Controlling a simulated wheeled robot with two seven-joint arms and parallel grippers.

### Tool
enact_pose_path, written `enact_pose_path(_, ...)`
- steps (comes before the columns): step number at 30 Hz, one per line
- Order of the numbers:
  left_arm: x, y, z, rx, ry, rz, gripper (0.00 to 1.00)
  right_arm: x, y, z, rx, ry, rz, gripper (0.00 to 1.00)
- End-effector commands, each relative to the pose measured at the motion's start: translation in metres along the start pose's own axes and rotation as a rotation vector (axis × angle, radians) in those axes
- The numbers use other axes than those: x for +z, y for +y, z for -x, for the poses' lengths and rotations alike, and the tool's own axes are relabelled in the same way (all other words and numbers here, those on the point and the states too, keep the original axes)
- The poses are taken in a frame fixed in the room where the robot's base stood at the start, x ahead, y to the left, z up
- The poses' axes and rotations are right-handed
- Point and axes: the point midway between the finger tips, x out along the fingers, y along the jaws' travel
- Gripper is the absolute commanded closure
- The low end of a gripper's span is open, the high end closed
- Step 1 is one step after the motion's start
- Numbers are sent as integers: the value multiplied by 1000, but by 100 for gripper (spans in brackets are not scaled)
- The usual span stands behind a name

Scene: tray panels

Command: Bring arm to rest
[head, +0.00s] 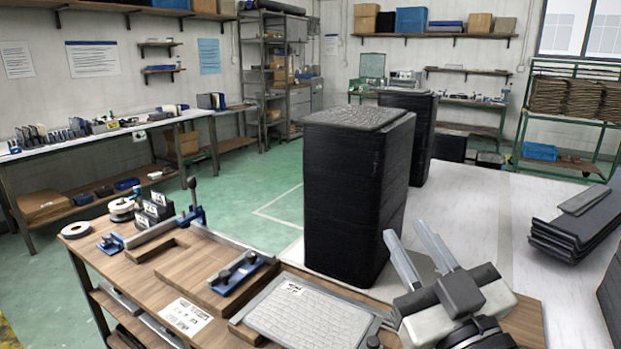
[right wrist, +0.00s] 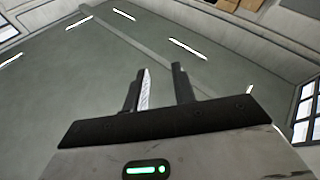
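My right gripper (head: 418,258) is raised over the near right corner of the wooden workbench. Its two pale fingers stand apart and point up and away, with nothing between them. In the right wrist view the gripper (right wrist: 160,88) is also open and empty, facing bare ceiling or wall with bright light strips. A grey textured tray panel (head: 300,318) lies on the wooden workbench (head: 185,268), left of the gripper. My left gripper is not in view.
A tall black stack of panels (head: 345,200) stands just behind the right gripper, with another stack (head: 422,140) beyond. Dark panels (head: 568,232) lie on the white table (head: 490,220) at right. A blue clamp fixture (head: 240,272) sits on the workbench. Green floor (head: 240,175) is open behind.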

Motion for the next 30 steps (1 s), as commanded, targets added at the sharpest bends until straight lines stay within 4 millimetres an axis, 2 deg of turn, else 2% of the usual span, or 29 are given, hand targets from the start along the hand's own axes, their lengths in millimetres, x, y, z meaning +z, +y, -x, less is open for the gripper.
enact_pose_path(1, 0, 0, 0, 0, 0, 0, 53, 36, 10, 13, 59, -159, -28, 73)
enact_pose_path(3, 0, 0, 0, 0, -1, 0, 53, 83, 19, 37, 119, -378, -52, 73)
enact_pose_path(5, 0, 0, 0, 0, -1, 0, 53, 120, 22, 65, 149, -565, -69, 73)
enact_pose_path(6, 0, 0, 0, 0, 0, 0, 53, 142, 22, 85, 158, -682, -79, 73)
enact_pose_path(9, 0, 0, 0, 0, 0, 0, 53, 180, 17, 133, 155, -928, -102, 73)
enact_pose_path(12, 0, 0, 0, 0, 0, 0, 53, 201, 10, 172, 134, -1105, -120, 73)
enact_pose_path(15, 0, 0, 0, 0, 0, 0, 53, 214, 2, 206, 104, -1246, -136, 73)
enact_pose_path(24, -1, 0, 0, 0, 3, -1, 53, 227, -22, 290, -4, -1576, -192, 73)
enact_pose_path(27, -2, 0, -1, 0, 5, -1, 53, 227, -30, 315, -48, -1665, -213, 73)
enact_pose_path(30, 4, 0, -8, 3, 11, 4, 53, 249, -38, 306, -54, -1579, -215, 73)
